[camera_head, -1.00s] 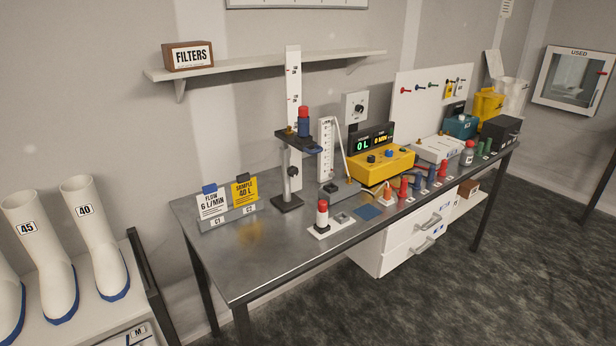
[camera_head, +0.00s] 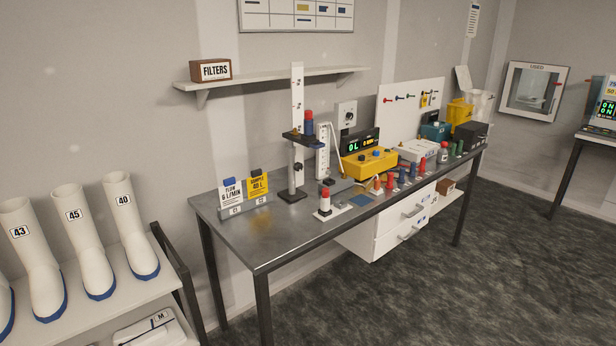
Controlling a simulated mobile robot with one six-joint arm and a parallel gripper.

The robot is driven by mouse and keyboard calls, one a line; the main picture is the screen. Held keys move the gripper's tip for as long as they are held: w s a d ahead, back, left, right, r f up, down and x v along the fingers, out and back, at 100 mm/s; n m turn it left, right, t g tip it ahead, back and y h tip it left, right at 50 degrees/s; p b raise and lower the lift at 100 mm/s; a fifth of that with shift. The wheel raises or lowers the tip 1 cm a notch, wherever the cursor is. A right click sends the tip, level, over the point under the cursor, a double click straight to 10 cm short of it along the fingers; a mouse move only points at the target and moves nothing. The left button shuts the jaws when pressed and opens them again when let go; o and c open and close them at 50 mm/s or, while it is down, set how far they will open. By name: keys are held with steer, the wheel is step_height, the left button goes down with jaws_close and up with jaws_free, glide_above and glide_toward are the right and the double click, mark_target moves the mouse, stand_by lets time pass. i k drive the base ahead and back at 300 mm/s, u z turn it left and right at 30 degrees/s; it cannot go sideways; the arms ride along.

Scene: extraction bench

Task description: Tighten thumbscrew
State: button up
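A white upright stand with a dark base (camera_head: 292,195) is on the metal bench, left of the yellow instrument. A small dark knob (camera_head: 298,167) on its post looks like the thumbscrew; how tight it is cannot be told at this distance. Above the knob, a dark bracket (camera_head: 303,140) on the post carries a blue cylinder with a red top (camera_head: 308,122). Another dark round knob shows on the white wall panel (camera_head: 346,115) behind. My gripper and arm are not in view.
The metal bench (camera_head: 262,240) is bare at its front left. Several small coloured bottles line its front edge, right of the stand. A yellow box (camera_head: 370,162) sits behind them. A boot rack (camera_head: 110,305) stands at left. The dark floor before the bench is clear.

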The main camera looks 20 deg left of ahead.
mark_target(298, 167)
steer(key=z, duration=0.1)
steer(key=k, duration=1)
steer(key=u, duration=0.85)
steer(key=i, duration=0.95)
